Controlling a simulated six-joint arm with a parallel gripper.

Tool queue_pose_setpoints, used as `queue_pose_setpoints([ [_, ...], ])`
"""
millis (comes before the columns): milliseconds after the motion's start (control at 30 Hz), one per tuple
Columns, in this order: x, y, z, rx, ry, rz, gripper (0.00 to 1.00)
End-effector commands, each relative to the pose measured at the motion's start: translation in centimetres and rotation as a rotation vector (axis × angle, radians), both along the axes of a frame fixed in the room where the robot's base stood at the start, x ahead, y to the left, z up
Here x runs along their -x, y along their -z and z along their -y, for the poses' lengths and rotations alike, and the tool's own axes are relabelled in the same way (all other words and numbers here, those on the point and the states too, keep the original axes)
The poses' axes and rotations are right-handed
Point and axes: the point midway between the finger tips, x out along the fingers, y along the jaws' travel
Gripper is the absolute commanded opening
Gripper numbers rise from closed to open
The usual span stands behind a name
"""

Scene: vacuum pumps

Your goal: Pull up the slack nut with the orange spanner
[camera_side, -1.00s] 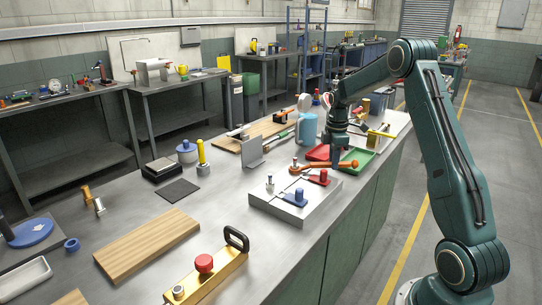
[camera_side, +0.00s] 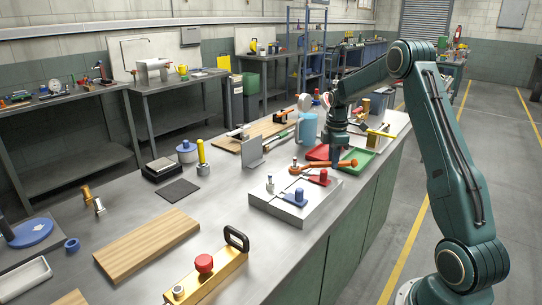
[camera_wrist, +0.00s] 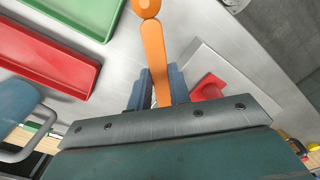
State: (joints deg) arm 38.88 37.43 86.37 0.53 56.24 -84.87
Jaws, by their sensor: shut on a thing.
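The orange spanner (camera_side: 315,167) lies level over the far edge of the pale metal block (camera_side: 277,208) in the side view. My gripper (camera_side: 338,163) is shut on its handle. In the wrist view the spanner's handle (camera_wrist: 153,60) sits between the two blue-grey fingers (camera_wrist: 160,88), with a round end at the top edge. In the side view the spanner's left end is at a small upright post with a nut (camera_side: 295,163) at the block's far corner. Whether it is around the nut or beside it I cannot tell. Another small post (camera_side: 270,185) stands on the block.
A red knob (camera_side: 323,177) and a blue knob (camera_side: 299,196) stand on the block near the spanner. A red tray (camera_side: 318,152) and a green tray (camera_side: 360,156) lie behind my gripper. A grey upright plate (camera_side: 253,152) is to the left.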

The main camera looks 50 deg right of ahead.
Motion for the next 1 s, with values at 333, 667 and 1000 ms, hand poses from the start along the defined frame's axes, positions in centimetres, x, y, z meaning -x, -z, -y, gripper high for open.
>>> queue_pose_setpoints([
  [333, 0.3, -0.1, -0.9, -0.006, 0.038, -0.001, 0.0],
  [667, 0.7, -0.2, -1.4, -0.007, 0.093, -0.003, 0.0],
  [1000, 0.9, -0.2, -1.6, -0.007, 0.116, -0.001, 0.0],
])
